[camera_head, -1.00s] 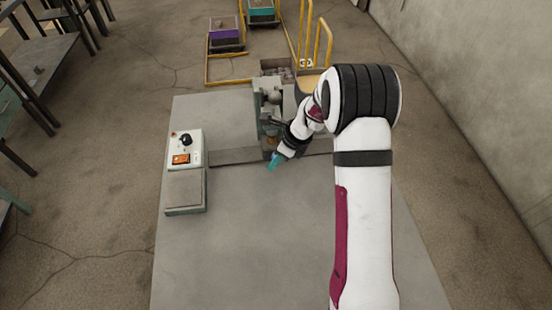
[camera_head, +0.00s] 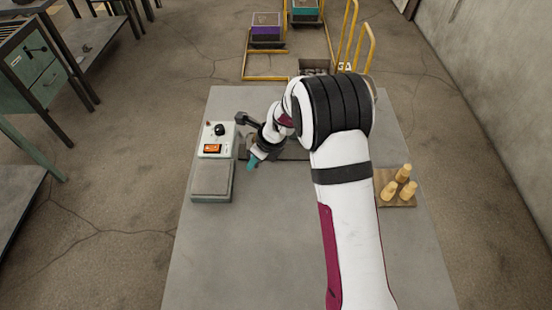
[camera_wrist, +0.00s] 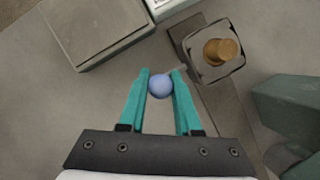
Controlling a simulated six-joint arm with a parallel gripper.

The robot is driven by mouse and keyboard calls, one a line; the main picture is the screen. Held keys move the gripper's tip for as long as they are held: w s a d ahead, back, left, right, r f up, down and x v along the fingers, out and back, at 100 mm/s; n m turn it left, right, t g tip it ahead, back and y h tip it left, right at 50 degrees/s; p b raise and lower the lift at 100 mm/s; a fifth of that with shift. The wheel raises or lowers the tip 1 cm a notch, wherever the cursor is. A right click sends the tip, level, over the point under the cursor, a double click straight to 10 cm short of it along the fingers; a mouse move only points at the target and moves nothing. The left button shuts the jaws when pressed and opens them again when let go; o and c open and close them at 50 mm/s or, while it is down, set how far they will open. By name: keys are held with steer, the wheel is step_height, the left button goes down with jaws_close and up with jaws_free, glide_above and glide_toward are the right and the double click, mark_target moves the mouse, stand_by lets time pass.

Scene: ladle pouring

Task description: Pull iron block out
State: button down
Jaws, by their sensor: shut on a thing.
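In the wrist view, my gripper (camera_wrist: 160,84) is shut on a blue-grey ball (camera_wrist: 160,87), held between its teal fingers. A short thin rod seems to run from the ball toward a grey squarish block (camera_wrist: 198,68), apparently the iron block. A brown round piece (camera_wrist: 222,51) stands on that block, and the block sits on a dark strip (camera_wrist: 216,98). In the head view, my teal fingertips (camera_head: 252,163) are low over the table, just right of the control box. The ball and block cannot be made out there, behind my wrist.
The control box (camera_head: 216,150) with its flat pad (camera_head: 211,178) stands close on the left. A green machine part (camera_wrist: 288,105) is right of the block in the wrist view. Several wooden pieces (camera_head: 403,172) stand on a board at right. The front table (camera_head: 255,260) is clear.

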steer(key=shift+a, duration=0.3)
steer(key=c, duration=0.6)
jaws_free()
steer(key=shift+c, duration=0.2)
steer(key=v, duration=1.6)
